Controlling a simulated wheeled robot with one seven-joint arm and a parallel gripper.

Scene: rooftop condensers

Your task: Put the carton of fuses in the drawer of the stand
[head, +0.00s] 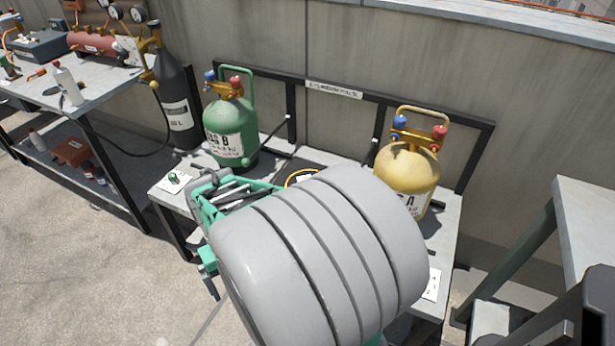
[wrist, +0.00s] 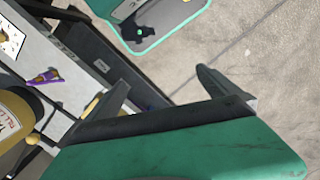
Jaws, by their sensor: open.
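No carton of fuses can be made out in either view. The stand (head: 455,235) is a grey-topped bench with a dark frame; my grey arm hides much of its top and front in the head view.
A green cylinder (head: 232,130) and a yellow cylinder (head: 408,168) stand on the stand. A workbench (head: 105,85) is at left, a grey table (head: 590,220) at right. Pavement (head: 85,260) at left is clear.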

